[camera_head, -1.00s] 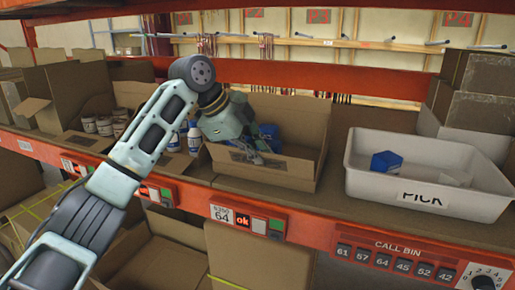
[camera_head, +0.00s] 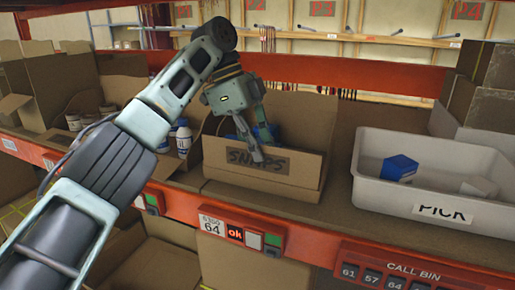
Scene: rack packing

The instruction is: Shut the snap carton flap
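The snap carton (camera_head: 290,180) is an open-topped brown box on the shelf in the middle of the head view. Its front panel, lettered SNAPS, faces me, and blue items (camera_head: 270,131) show inside. My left gripper (camera_head: 264,150) is over the carton, pointing down at the front. Its two fingers look apart, with nothing seen between them. One finger overlaps the SNAPS lettering; I cannot tell whether it touches the cardboard. The gripper hides part of the carton's inside and back left. My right gripper is not in view.
A white PICK tote (camera_head: 375,186) with a blue box (camera_head: 399,168) stands to the right. An open carton with white bottles (camera_head: 184,138) is to the left, partly behind my arm. The orange shelf edge (camera_head: 320,246) runs along the front.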

